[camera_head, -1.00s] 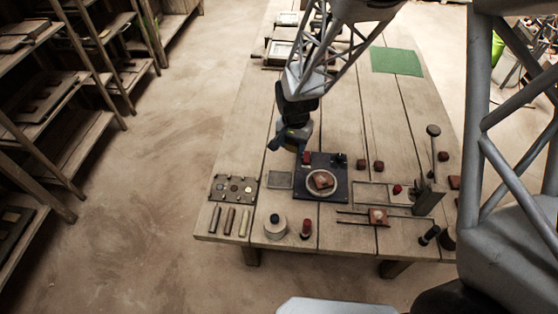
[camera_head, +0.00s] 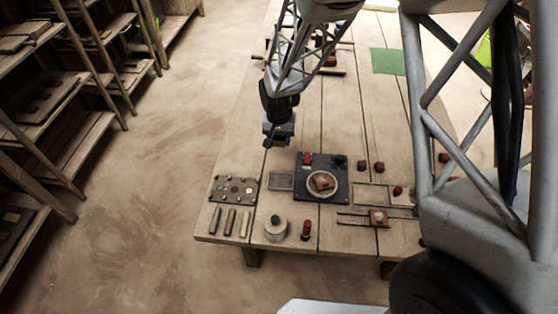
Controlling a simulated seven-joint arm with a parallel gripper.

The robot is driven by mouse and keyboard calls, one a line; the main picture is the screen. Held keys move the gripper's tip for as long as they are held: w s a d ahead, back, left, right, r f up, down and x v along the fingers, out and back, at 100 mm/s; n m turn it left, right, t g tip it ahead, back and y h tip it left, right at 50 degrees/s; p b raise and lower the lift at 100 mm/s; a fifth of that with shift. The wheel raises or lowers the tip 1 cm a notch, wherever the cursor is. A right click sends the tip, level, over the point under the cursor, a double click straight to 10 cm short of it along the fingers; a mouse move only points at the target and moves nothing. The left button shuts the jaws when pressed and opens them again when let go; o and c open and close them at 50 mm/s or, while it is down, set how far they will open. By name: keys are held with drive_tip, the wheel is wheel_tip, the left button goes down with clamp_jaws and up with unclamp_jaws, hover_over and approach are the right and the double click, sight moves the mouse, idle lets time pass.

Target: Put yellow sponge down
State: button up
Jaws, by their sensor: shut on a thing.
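My gripper (camera_head: 274,142) is at the left side of the wooden table (camera_head: 232,160), pointing down over it, above and behind the small rectangular tray. It is shut on the yellow sponge. The sponge is very small here and mostly hidden by the dark jaws, so its edges cannot be made out. I cannot tell whether it touches the tabletop. The small rectangular tray (camera_head: 281,182) looks empty.
Left of the tray is a board with round pieces (camera_head: 235,189). A green mat (camera_head: 388,62) lies far right.

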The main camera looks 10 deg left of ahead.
hover_over(279, 163)
drive_tip(key=shift+w+f, duration=0.1)
drive_tip(key=shift+f, duration=2.8)
drive_tip(key=shift+f, duration=1.9)
drive_tip(key=shift+f, duration=0.1)
drive_tip(key=o, duration=0.9)
drive_tip(key=shift+r, duration=6.1)
